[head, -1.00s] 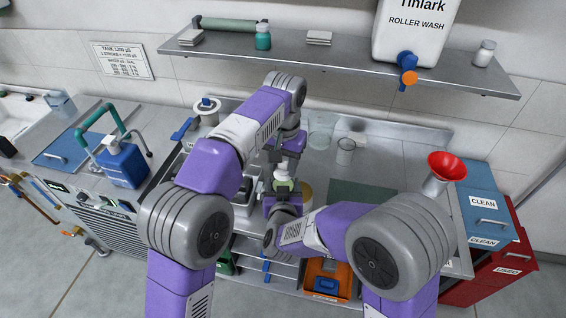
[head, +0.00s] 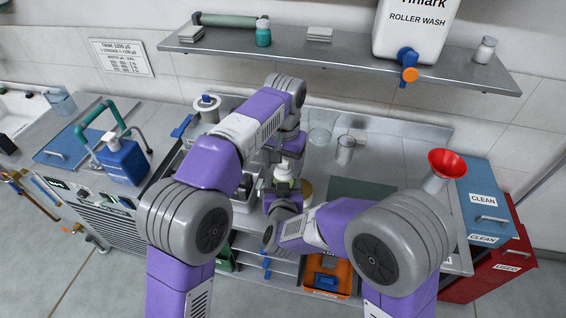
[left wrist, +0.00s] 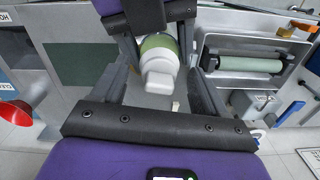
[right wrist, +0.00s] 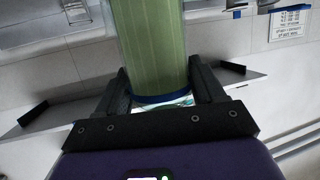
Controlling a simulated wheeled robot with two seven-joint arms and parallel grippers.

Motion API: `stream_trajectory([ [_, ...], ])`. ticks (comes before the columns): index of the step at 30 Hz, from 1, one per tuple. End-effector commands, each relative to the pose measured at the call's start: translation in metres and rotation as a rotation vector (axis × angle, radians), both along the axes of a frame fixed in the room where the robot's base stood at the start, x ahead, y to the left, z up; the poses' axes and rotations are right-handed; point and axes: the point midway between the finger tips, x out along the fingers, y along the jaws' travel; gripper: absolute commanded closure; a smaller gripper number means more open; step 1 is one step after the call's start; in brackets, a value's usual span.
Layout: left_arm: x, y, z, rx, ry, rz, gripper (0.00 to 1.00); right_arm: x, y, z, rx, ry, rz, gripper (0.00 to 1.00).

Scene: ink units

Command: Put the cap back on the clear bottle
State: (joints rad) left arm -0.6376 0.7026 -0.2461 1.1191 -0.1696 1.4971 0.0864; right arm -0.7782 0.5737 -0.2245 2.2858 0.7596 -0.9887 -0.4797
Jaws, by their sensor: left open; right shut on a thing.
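The clear bottle (right wrist: 155,45) with green liquid fills the space between my right gripper's fingers in the right wrist view. My right gripper (right wrist: 160,85) is shut on it. In the head view its top shows below my left gripper (head: 284,158). A white cap (left wrist: 158,70) is at the bottle's top, between the left fingers in the left wrist view; it also shows in the head view (head: 283,170). The left fingers are open, with gaps on both sides of it. I cannot tell whether the cap is fully seated. My arms hide part of the bottle.
Glass beakers (head: 345,150) stand on the bench to the right. A red funnel (head: 447,162) is near the blue drawer box (head: 482,192). A blue pump bottle (head: 122,160) stands at left. A wall shelf (head: 335,58) runs behind. The dark green mat (head: 365,189) looks bare.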

Motion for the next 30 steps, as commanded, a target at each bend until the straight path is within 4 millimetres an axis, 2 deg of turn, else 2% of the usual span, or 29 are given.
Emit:
stream_trajectory([
  [5, 0.001, 0.000, 0.005, -0.001, -0.003, 0.000, 0.27, 0.000, 0.000, 0.002, 0.001, -0.004, 0.000, 0.94],
  [18, 0.002, -0.001, 0.060, -0.001, -0.003, 0.000, 0.27, 0.000, 0.000, 0.002, 0.001, -0.004, 0.000, 0.94],
  [24, 0.001, -0.001, 0.072, 0.000, -0.001, 0.000, 0.27, 0.000, 0.000, 0.002, 0.001, -0.004, 0.000, 0.94],
  [30, 0.000, -0.001, 0.075, 0.000, 0.001, 0.000, 0.27, 0.000, 0.000, 0.002, 0.001, -0.004, 0.000, 0.94],
])
